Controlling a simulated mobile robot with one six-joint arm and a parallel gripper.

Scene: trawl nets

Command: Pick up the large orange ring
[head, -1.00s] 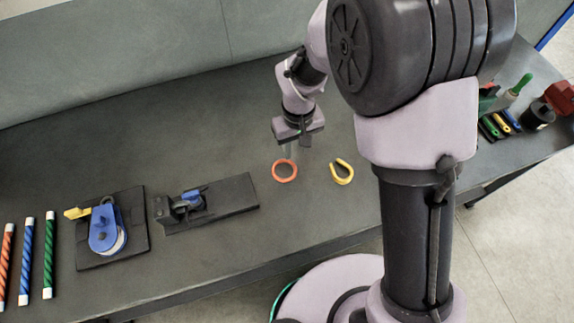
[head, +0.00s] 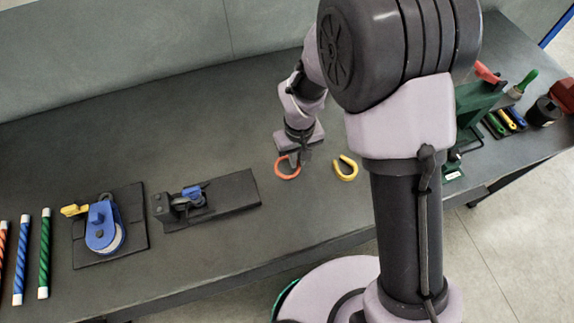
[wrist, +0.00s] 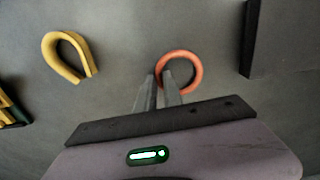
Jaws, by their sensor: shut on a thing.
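The large orange ring (head: 287,173) is on or just above the dark bench top; whether it touches the bench I cannot tell. My gripper (head: 294,162) is directly over it and hides part of its upper edge. In the wrist view the ring (wrist: 193,67) is a full orange loop, and my gripper's fingers (wrist: 162,84) are shut on its near left rim.
A yellow open hook-shaped piece (head: 346,168) lies right of the ring. A black plate with a blue-topped clamp (head: 232,193) is to the left, then a blue pulley block (head: 104,227) and several striped rods (head: 45,252). A green vise-like tool (head: 476,108) stands at the right.

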